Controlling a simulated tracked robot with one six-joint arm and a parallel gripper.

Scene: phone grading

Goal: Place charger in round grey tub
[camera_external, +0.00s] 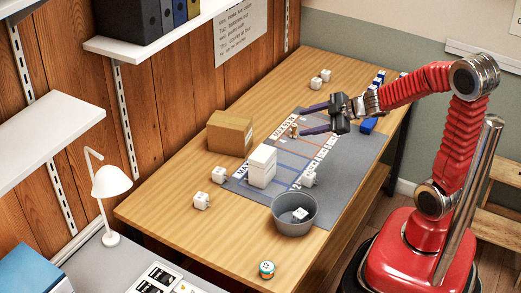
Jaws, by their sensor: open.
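The round grey tub (295,229) stands at the front right of the wooden table, partly on the grey mat. A small white charger-like block (300,214) lies inside it. Other small white charger-like blocks sit on the table: one (309,178) on the mat behind the tub, two (202,200) (218,174) at the left, and a pair (316,83) at the far end. My gripper (308,119) is open over the far part of the mat, its fingers pointing left. A small brownish object (294,131) shows between the fingers; I cannot tell if they touch it.
A tall white box (262,166) stands on the grey mat (345,165), with a cardboard box (229,133) behind it. Blue items (368,125) line the mat's far right edge. A small round teal-and-white tin (267,269) sits near the front edge. The front left of the table is clear.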

